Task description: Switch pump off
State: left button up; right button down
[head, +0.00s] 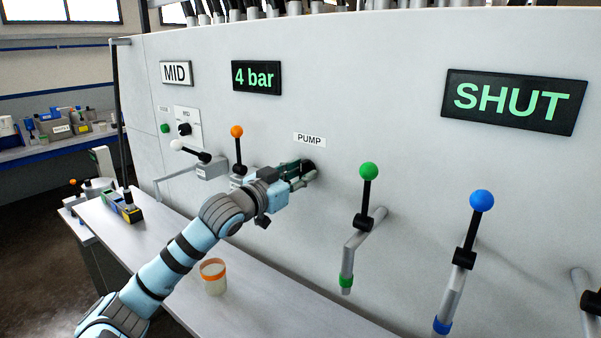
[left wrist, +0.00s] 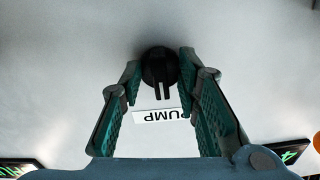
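The pump knob is a round black knob (head: 308,165) on the grey panel, just below the white PUMP label (head: 309,140). In the left wrist view the knob (left wrist: 158,66) lies between my fingertips, with its bar pointing down toward the label (left wrist: 158,117), which appears upside down. My left gripper (head: 304,172) is at the panel, and its green-padded fingers (left wrist: 160,78) stand apart on either side of the knob. The right fingertip is very close to the knob; contact is not clear. My right gripper is not in view.
An orange-ball lever (head: 237,132) and a white-ball lever (head: 177,145) are left of the knob. Green-ball (head: 369,171) and blue-ball (head: 481,200) levers are to the right. Displays read MID (head: 176,73), 4 bar (head: 256,77) and SHUT (head: 511,102). An orange-rimmed cup (head: 214,280) stands on the bench below.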

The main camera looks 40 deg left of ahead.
aim_at(309, 128)
pick_arm(q)
grip_shut()
jog(key=shift+n, duration=0.8)
jog(key=shift+o, duration=0.9)
grip_release()
jog(key=shift+w, duration=0.1)
notch_tip(309, 128, up, 10)
